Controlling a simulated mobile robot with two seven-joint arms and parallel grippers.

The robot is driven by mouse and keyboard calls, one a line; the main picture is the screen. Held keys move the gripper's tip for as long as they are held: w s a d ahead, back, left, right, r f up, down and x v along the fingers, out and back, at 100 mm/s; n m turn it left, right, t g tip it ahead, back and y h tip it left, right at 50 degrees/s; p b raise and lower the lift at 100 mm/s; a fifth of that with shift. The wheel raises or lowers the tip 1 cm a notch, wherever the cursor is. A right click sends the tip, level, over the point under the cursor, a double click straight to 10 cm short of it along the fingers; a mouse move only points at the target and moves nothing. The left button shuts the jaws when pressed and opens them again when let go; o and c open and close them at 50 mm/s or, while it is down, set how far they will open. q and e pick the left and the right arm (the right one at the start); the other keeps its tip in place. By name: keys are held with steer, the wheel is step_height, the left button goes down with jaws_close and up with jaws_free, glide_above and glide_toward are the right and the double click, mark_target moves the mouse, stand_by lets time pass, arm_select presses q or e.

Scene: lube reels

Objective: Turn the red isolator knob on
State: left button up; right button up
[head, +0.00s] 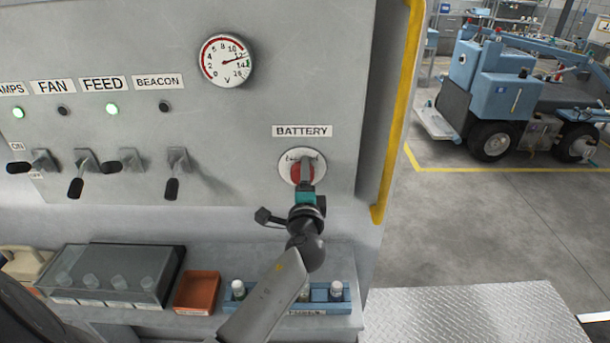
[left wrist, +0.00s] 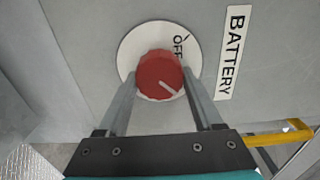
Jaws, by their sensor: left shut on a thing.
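The red isolator knob (head: 297,175) sits on a round white dial plate (head: 287,163) under the BATTERY label (head: 302,131), partly hidden by my gripper in the head view. In the left wrist view the knob (left wrist: 160,75) shows whole, with a white pointer line towards the lower right of that picture. The word OFF (left wrist: 178,45) shows on the plate above right of the knob; no other marking is readable there. My left gripper (head: 307,170) is shut on the knob, one finger on each side. My right gripper is not in view.
Several toggle switches (head: 172,175) stick out of the panel to the left, under FAN, FEED and BEACON labels. A gauge (head: 226,61) is above. A yellow rail (head: 397,110) runs down the panel's right edge. An orange tray (head: 196,292) and blue rack (head: 339,309) stand below.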

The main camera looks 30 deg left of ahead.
arm_select(q)
steer(key=shift+r, duration=0.1)
stand_by(0.3)
steer(key=o, duration=1.4)
steer(key=shift+c, duration=0.2)
steer(key=shift+s+d, duration=0.1)
steer(key=b+v, duration=0.2)
steer(key=v, duration=1.3)
